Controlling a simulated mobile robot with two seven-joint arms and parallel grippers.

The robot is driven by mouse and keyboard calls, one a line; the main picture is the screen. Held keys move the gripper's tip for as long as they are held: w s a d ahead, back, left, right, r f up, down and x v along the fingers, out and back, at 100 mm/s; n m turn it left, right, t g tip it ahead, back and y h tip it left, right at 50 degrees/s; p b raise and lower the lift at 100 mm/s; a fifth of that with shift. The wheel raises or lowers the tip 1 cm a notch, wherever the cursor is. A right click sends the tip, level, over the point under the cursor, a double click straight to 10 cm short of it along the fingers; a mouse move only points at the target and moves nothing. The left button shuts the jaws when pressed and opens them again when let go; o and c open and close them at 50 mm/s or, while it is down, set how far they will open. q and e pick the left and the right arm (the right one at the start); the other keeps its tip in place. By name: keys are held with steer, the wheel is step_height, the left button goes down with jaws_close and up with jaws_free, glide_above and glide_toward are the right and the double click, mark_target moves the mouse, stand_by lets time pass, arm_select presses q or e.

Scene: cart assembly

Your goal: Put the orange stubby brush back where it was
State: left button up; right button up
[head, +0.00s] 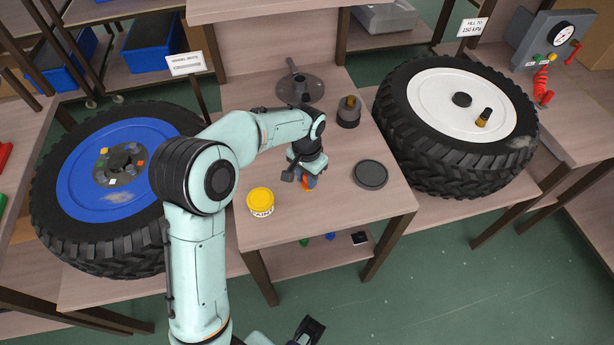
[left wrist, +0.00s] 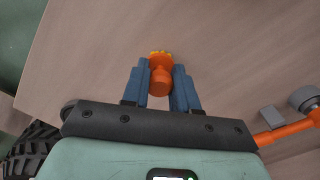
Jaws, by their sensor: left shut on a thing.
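My left gripper (head: 307,177) is shut on the orange stubby brush (head: 309,182), over the wooden bench top (head: 330,215). The bench top is between the yellow paint can and the dark round disc. In the left wrist view the brush (left wrist: 160,78) sits between the two blue fingers (left wrist: 160,88), with its yellow-orange bristle end (left wrist: 160,54) pointing away from the wrist. I cannot tell whether the brush touches the bench. My right gripper seems to be the dark part (head: 308,330) at the bottom edge; its jaws are unclear.
The yellow paint can (head: 261,201), dark disc (head: 370,174), dark jar (head: 348,112) and grey flanged part (head: 300,90) stand on the bench. A blue-hubbed wheel (head: 90,200) is left, a white-hubbed wheel (head: 440,105) right. The front right bench corner is clear.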

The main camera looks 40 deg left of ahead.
arm_select(q)
steer(key=shift+f, duration=0.1)
steer(key=o, duration=0.9)
step_height(320, 180, up, 12)
steer(key=shift+r+p, duration=0.2)
steer(key=shift+p, duration=0.7)
steer(key=shift+f, duration=0.1)
